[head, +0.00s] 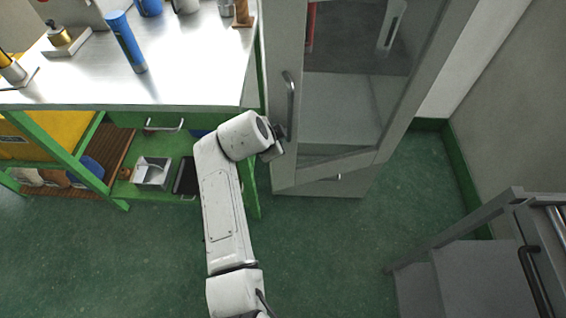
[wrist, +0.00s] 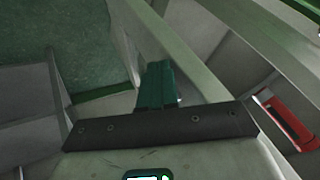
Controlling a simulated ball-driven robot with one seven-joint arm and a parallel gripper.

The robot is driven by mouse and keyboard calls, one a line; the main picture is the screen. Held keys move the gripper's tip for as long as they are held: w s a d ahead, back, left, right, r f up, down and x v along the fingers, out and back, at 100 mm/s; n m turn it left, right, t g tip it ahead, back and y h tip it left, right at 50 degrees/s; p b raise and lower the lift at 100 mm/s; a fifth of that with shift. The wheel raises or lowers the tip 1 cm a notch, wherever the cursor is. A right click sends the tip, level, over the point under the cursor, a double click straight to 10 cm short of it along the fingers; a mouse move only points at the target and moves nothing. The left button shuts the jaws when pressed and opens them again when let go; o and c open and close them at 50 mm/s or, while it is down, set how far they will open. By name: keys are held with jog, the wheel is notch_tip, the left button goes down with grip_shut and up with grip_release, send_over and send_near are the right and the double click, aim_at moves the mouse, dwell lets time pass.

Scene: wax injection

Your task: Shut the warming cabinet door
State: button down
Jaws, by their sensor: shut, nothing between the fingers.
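The warming cabinet (head: 358,187) is a tall grey case at the upper middle of the head view. Its glazed door (head: 330,168) has a grey frame and a long upright handle (head: 290,98) on the left side. The door's lower edge slants against the cabinet base, so the door looks ajar; the exact gap I cannot tell. My gripper (head: 274,150) is beside the door's left edge, below the handle; its tips are hard to see there. In the wrist view my gripper's dark green fingers (wrist: 156,84) are together and empty, close to a pale frame bar. Contact is unclear.
A green-framed workbench (head: 185,85) with a metal top stands left of the cabinet, with a metal tray (head: 153,172) on its lower shelf. Grey steps with a rail (head: 470,215) stand at the lower right. Green floor (head: 335,245) is clear between.

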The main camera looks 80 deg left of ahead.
jog(key=shift+m, duration=0.5)
jog(key=shift+s+a+b, duration=0.15)
jog(key=shift+a+b, duration=0.75)
jog(key=shift+a, duration=0.1)
jog(key=shift+s+a+b, duration=0.15)
jog(key=shift+a+b, duration=0.75)
jog(key=shift+a, duration=0.1)
jog(key=shift+r, duration=0.1)
